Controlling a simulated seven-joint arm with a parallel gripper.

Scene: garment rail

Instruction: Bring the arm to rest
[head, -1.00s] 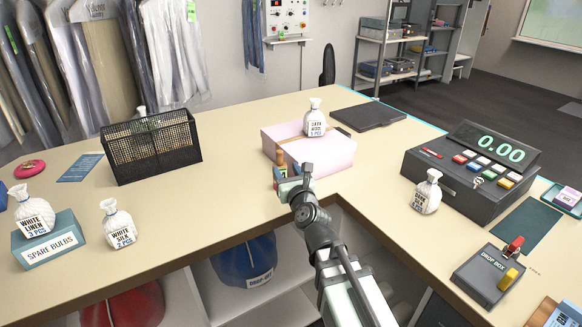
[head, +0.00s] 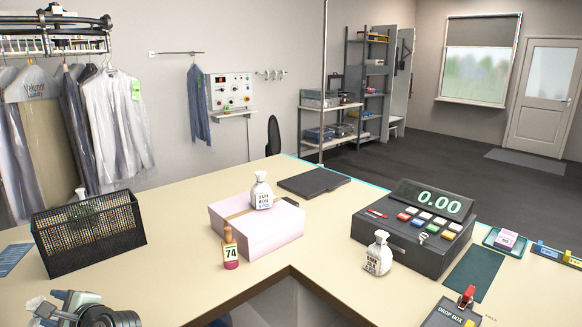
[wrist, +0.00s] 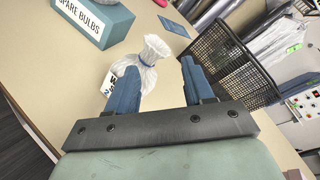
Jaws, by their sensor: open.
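My gripper (wrist: 164,88) is open in the wrist view, with two blue fingers spread apart and nothing held between them. A white tied laundry bag (wrist: 143,68) with a label stands on the counter beyond the fingers, nearer the left one. In the head view, part of my arm shows at the lower left corner, and the fingertips cannot be made out there. My arm is clear of the pink box (head: 258,230) and of the small bottle tagged 74 (head: 230,250), which stands at the box's front left corner.
A black mesh basket (head: 88,238) stands at the left of the counter; a white bag (head: 262,190) sits on the pink box. Another bag (head: 378,254) stands by the cash register (head: 412,238). A spare bulbs box (wrist: 95,18) is near my gripper. The counter's front middle is clear.

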